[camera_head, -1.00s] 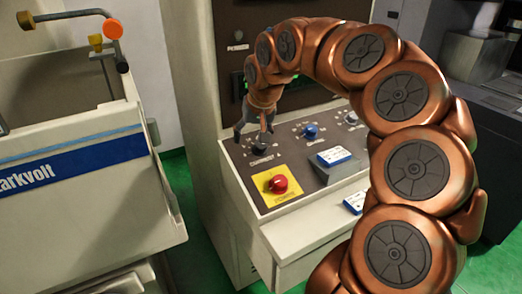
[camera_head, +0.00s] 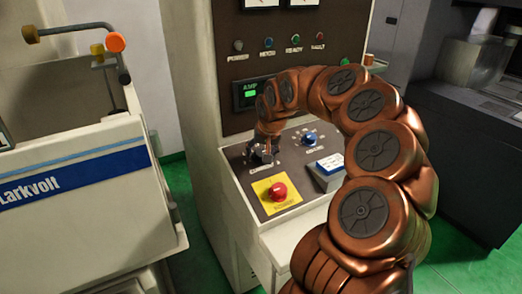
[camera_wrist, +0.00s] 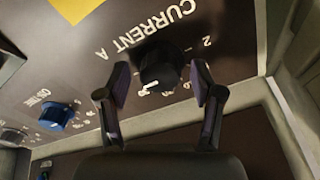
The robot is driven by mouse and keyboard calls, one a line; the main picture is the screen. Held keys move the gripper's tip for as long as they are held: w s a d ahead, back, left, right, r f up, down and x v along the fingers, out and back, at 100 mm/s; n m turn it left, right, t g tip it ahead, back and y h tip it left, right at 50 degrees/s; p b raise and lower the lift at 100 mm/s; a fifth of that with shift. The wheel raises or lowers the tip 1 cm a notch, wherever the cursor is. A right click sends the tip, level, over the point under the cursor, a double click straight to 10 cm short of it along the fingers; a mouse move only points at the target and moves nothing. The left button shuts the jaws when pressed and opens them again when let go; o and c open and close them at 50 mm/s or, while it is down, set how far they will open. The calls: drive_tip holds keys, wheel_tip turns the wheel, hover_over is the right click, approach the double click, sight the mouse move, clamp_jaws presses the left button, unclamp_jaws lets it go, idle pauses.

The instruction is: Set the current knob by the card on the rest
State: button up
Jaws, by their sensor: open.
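The black current knob (camera_wrist: 158,68) sits on the dark panel beside the "CURRENT A" lettering, with a white pointer mark on its rim. My gripper (camera_wrist: 161,88) is open, one finger on each side of the knob; I cannot tell whether they touch it. In the head view my gripper (camera_head: 263,152) is down at the knob, mostly covering it. The white and blue card (camera_head: 330,163) leans on the grey rest (camera_head: 323,182) to the right; its writing is too small to read.
A red button on a yellow plate (camera_head: 265,205) stands in front of the knob. A blue knob (camera_head: 309,139) is to the right, and in the wrist view (camera_wrist: 55,115) too. A green-lit amp display (camera_head: 250,93) is behind. A white Larkvolt-marked tank (camera_head: 90,220) stands left.

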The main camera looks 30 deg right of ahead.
drive_tip(key=shift+f, duration=0.1)
drive_tip(key=c, duration=1.1)
drive_tip(key=shift+c, duration=0.2)
drive_tip(key=n+b, duration=0.2)
drive_tip(key=n, duration=0.1)
drive_tip(key=shift+f, duration=0.15)
drive_tip(key=n+b, duration=0.1)
drive_tip(key=n, duration=0.2)
drive_tip(key=shift+n, duration=0.3)
drive_tip(key=n+b, duration=0.1)
drive_tip(key=n, duration=0.3)
drive_tip(key=shift+w+y, duration=0.1)
drive_tip(key=shift+y, duration=0.3)
drive_tip(key=shift+r+n+b, duration=0.2)
drive_tip(key=shift+n+b, duration=0.2)
drive_tip(key=shift+n, duration=1.4)
